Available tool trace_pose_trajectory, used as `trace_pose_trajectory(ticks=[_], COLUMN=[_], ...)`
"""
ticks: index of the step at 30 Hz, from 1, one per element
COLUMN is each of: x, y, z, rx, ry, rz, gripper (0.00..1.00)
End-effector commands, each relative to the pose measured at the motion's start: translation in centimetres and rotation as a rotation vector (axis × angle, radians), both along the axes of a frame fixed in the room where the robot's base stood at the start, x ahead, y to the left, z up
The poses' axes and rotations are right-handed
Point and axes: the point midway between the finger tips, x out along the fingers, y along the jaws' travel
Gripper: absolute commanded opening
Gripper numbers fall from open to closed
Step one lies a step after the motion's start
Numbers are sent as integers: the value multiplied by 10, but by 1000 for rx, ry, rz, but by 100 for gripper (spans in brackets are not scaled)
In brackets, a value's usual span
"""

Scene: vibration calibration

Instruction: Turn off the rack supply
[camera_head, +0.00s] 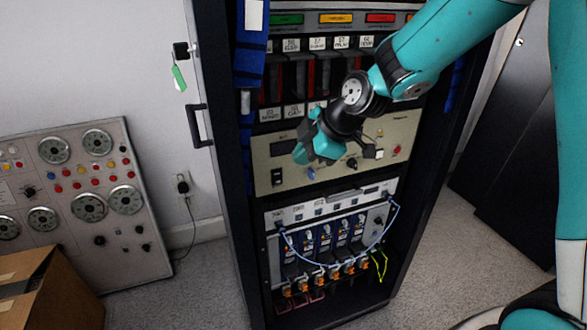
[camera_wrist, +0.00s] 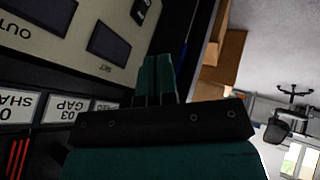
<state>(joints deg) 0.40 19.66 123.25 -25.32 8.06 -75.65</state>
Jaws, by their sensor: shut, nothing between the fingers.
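The rack supply (camera_head: 262,160) is a beige panel in the middle of the dark rack. A black rocker switch (camera_head: 277,177) sits at its lower left, and it also shows in the wrist view (camera_wrist: 141,11) beyond my fingertips. A dark display (camera_wrist: 108,41) is beside the switch. My teal gripper (camera_head: 301,154) is in front of the panel's left half, up and right of the switch. Its fingers (camera_wrist: 158,62) are together with nothing between them. They look apart from the switch. My gripper and wrist hide part of the panel. I cannot tell the switch's position.
Labelled modules (camera_head: 317,75) fill the rack above, and a patch unit (camera_head: 300,212) with a blue cable (camera_head: 335,266) is below. A gauge panel (camera_head: 80,235) and a cardboard box (camera_head: 50,295) stand at the left. Carpet (camera_head: 190,290) is clear between box and rack.

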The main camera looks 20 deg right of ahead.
Motion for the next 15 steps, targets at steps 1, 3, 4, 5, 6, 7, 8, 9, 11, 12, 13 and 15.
trace_pose_trajectory(ticks=[1, 3, 4, 5, 6, 7, 8, 9, 11, 12, 13, 15], x=[-2, -5, -5, -6, -7, -8, -8, -9, -9, -9, -9, -9], y=[-4, -8, -9, -11, -12, -13, -13, -14, -15, -15, -15, -15], z=[9, 17, 20, 22, 24, 26, 27, 28, 29, 29, 29, 29], rx=[-1, -1, -1, 0, 0, 0, 0, 0, 0, 0, 0, 0], ry=[-3, -2, -3, 0, 0, 0, 0, 1, 1, 2, 2, 1], rz=[-2, -1, -2, -2, -2, -2, -2, -1, -1, -2, -2, -2], gripper=[0, 0, 0, 0, 0, 0, 0, 0, 0, 0, 0, 0])
